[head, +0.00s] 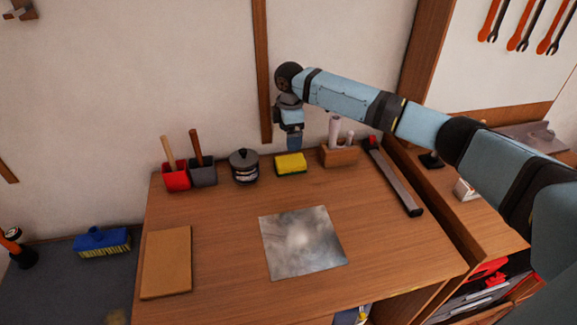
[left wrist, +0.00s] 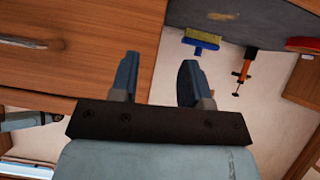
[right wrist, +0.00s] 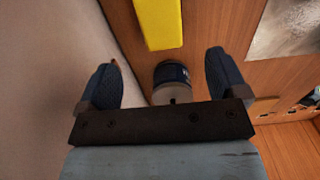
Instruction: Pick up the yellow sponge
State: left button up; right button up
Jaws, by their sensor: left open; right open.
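The yellow sponge (head: 290,164) lies near the back of the wooden table, between a dark lidded jar and a wooden block holder. My right gripper (head: 294,143) is above and just behind it in the head view. In the right wrist view the sponge (right wrist: 158,22) shows at the top, beyond the spread fingers of my right gripper (right wrist: 161,60), which is open and empty. My left gripper (left wrist: 158,62) shows only in the left wrist view, open and empty, away from the sponge.
The dark jar (head: 244,166) stands left of the sponge, the wooden holder (head: 340,156) right of it. Red (head: 176,178) and grey (head: 203,173) cups hold handled tools. A metal sheet (head: 302,242), a brown board (head: 166,262) and a long bar (head: 396,180) lie on the table.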

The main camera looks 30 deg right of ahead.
aim_at(292, 160)
notch_tip(292, 160, down, 5)
jog(key=shift+s+f, duration=0.1)
jog(key=shift+d+f, duration=0.2)
jog(key=shift+f, duration=1.2)
jog(key=shift+d+f, duration=0.15)
jog(key=shift+f, duration=1.2)
jog(key=shift+s, duration=0.1)
jog(key=shift+c, duration=0.4)
jog(key=c, duration=0.9)
